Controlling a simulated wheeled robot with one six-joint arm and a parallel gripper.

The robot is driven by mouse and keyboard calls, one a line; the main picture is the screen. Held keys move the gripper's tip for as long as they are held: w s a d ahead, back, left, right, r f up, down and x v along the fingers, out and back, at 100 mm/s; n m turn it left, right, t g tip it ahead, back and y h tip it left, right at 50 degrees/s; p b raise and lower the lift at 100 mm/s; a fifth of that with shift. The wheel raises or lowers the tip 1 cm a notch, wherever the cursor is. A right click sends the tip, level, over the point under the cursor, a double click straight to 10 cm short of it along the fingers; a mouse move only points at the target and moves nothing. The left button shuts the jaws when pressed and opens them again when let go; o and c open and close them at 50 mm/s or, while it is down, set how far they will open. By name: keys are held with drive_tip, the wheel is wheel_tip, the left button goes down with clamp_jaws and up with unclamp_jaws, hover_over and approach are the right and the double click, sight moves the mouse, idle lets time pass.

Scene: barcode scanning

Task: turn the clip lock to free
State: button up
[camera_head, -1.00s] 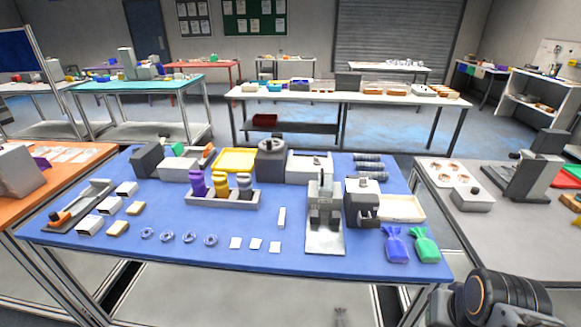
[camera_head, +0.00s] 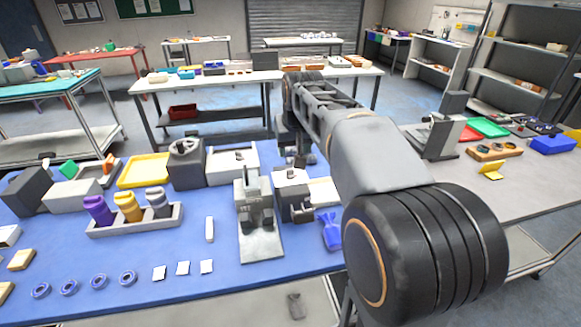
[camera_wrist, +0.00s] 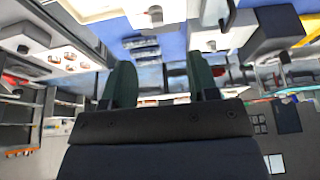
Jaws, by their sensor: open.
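I cannot make out for sure which part is the clip lock. A grey upright device (camera_head: 252,200) stands on a pale base plate at the right of the blue table (camera_head: 180,255). Right of it is a white and dark machine (camera_head: 291,190). My arm reaches over the table's right side in the head view, hiding part of what lies there. In the wrist view my gripper (camera_wrist: 160,78) shows two dark green fingers, wide apart with nothing between them. That view looks upside down across the room, with the blue table surface at its top.
A holder (camera_head: 135,220) with purple, yellow and grey bottles, a yellow tray (camera_head: 144,170) and a dark grey machine (camera_head: 187,163) stand on the table. Several rings and white squares lie near its front edge. A grey side table (camera_head: 475,185) is on the right.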

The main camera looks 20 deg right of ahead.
sight(290, 169)
drive_tip(key=x, duration=0.4)
drive_tip(key=w+x, duration=0.1)
drive_tip(key=x, duration=0.4)
drive_tip(key=d+x, duration=0.1)
drive_tip(key=x, duration=0.3)
drive_tip(key=shift+w+d+p, duration=0.15)
drive_tip(key=shift+w+p, duration=0.2)
drive_tip(key=shift+w, duration=0.05)
drive_tip(key=c, duration=0.9)
